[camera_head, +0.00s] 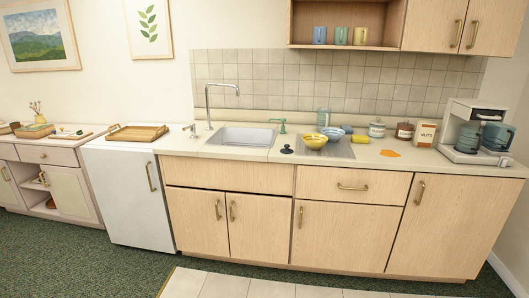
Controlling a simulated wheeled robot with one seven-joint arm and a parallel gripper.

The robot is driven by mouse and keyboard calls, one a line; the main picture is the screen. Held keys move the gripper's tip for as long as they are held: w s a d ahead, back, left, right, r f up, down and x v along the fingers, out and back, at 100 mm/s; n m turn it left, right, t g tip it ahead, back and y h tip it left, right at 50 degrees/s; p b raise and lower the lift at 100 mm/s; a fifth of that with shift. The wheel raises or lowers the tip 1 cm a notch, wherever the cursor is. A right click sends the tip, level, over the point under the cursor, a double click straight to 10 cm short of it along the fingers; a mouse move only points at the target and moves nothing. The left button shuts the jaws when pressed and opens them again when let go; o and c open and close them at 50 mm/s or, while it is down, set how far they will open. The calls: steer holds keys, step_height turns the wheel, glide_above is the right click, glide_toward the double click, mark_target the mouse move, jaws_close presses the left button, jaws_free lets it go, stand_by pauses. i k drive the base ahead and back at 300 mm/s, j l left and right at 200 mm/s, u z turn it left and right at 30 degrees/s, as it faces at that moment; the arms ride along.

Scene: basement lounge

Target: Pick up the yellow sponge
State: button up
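A small yellow block that looks like the sponge (360,139) lies on the counter (247,154), at the right edge of the grey drain board (340,152). It is small at this distance, so its exact shape is hard to tell. A yellow bowl (315,142) sits to its left on the drain board, with a blue bowl (333,132) just behind that bowl. My gripper is not in view.
Right of the sponge are an orange cloth (390,153), lidded jars (377,129), a carton (424,134) and a coffee maker (480,130). A black stopper (287,149) lies left, by the sink (243,137). The floor (90,265) before the cabinets is clear.

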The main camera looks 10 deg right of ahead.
mark_target(355, 138)
steer(key=i, duration=0.95)
steer(key=i+j+z, duration=0.15)
steer(key=i, duration=0.8)
